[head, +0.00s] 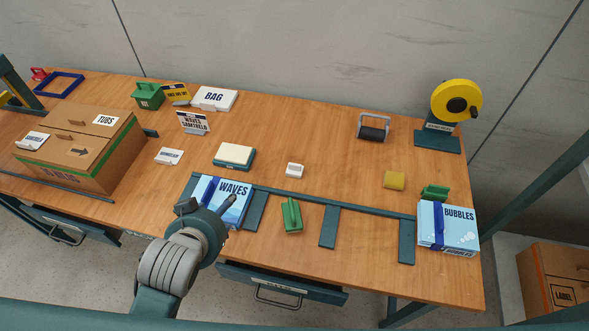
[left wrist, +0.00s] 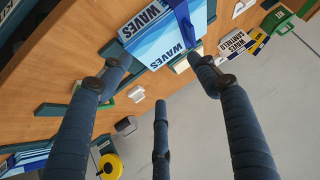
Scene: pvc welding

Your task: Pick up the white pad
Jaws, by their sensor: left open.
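A cream-white pad (head: 235,153) lies on a teal tray (head: 221,165) in the middle left of the table. A smaller white block (head: 294,170) lies to its right; it also shows in the left wrist view (left wrist: 137,93). My left gripper (head: 208,208) is at the table's front edge, in front of the blue WAVES box (head: 233,205), and is nearer the camera than the pad. In the left wrist view its fingers (left wrist: 157,78) are spread open with nothing between them. There the box and a finger partly hide the pad (left wrist: 181,66). My right gripper is not in view.
A teal rail (head: 330,205) with flat arms runs along the front, with a green holder (head: 291,216) and a BUBBLES box (head: 447,227). A cardboard TUBS box (head: 110,150) stands left. A yellow reel (head: 457,100) stands back right.

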